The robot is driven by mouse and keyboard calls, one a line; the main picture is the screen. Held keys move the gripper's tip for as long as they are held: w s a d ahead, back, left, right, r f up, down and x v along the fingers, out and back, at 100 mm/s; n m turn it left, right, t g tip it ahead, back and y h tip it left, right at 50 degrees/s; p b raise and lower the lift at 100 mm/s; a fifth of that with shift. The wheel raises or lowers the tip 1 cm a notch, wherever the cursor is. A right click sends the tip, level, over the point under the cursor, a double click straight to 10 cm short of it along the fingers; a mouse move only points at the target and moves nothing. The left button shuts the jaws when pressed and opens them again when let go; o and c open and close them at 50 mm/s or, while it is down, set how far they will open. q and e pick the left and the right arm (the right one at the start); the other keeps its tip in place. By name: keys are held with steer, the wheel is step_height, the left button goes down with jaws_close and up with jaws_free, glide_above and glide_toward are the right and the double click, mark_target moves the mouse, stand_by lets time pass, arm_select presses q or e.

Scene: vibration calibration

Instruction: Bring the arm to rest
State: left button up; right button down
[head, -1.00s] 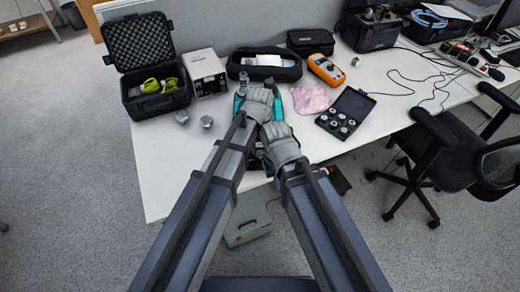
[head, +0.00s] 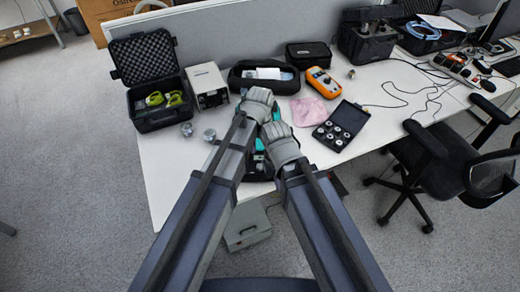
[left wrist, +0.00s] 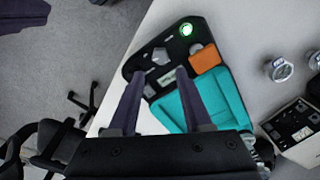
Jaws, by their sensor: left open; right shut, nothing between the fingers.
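My left gripper (head: 258,103) is the higher one in the head view, over the white table. In the left wrist view its two dark fingers (left wrist: 158,78) stand apart with nothing held between them. Below them lies a black panel (left wrist: 133,68) with a teal pad (left wrist: 213,98), an orange block (left wrist: 205,58) and a lit green button (left wrist: 186,29). In the head view the grippers and arms largely hide this panel. My right gripper (head: 281,145) is just below and right of the left one, shut and empty. Whether the two touch is unclear.
Open black cases (head: 158,118) (head: 341,127), a white box (head: 207,84), a black pouch (head: 263,77), an orange meter (head: 322,82), a pink cloth (head: 308,111) and metal cylinders (head: 209,135) surround the grippers on the table (head: 160,165). An office chair (head: 450,165) stands right.

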arm_select(q)
steer(key=s+a+n+y, duration=0.1)
steer(key=s+a, duration=0.5)
steer(key=s, duration=0.7)
steer(key=shift+n, duration=0.4)
steer(key=shift+s, duration=0.1)
stand_by(0.9)
